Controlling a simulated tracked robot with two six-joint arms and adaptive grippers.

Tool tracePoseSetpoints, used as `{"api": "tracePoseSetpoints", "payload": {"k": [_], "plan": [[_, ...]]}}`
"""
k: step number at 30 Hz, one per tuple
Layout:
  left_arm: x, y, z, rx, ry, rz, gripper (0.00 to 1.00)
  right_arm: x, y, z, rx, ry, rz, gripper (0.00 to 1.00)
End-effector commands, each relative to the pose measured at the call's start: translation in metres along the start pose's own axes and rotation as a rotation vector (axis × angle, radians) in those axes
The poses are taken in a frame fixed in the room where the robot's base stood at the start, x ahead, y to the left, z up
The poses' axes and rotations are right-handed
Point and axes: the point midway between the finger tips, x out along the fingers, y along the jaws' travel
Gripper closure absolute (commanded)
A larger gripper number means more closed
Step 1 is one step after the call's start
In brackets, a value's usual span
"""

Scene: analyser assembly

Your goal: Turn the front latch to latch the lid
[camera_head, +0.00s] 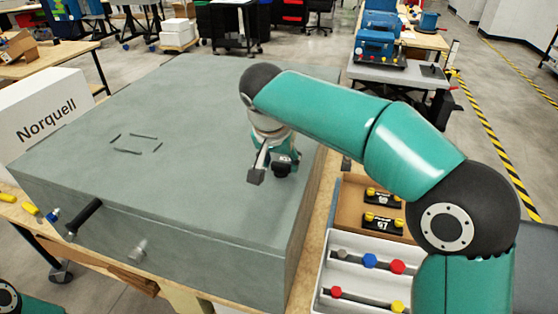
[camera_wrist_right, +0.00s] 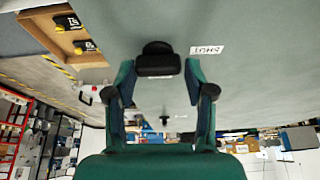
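The grey analyser lid (camera_head: 190,130) lies flat on its large box. My right gripper (camera_head: 282,166) is over the lid's right part, pointing down. In the right wrist view its two fingers (camera_wrist_right: 160,78) stand apart. A black latch knob (camera_wrist_right: 157,61) shows between the fingertips, with a visible gap on each side. A white label (camera_wrist_right: 207,51), seen upside down and seeming to read "SHUT", lies on the grey surface beside it. In the head view the gripper largely hides the knob. My left gripper is not in view.
A black handle (camera_head: 84,218) and a silver knob (camera_head: 138,250) stick out of the box's front. A cardboard box (camera_head: 352,200) with black parts and a white tray (camera_head: 330,270) with coloured knobs stand at the right. A white "Norquell" box (camera_head: 45,115) stands at the left.

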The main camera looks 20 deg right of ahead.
Motion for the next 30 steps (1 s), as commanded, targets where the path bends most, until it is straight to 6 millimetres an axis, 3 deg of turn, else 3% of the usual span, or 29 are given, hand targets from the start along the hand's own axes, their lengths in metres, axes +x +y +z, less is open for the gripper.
{"api": "tracePoseSetpoints", "payload": {"k": [3,16,30], "plan": [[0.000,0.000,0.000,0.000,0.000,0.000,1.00,0.000,0.000,0.001,-0.002,-0.002,0.002,0.27],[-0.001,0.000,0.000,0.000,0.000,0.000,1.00,-0.008,0.000,0.001,-0.004,-0.003,0.003,0.27],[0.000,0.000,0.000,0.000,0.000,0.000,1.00,-0.093,-0.001,0.000,-0.002,-0.002,-0.001,0.27]]}}
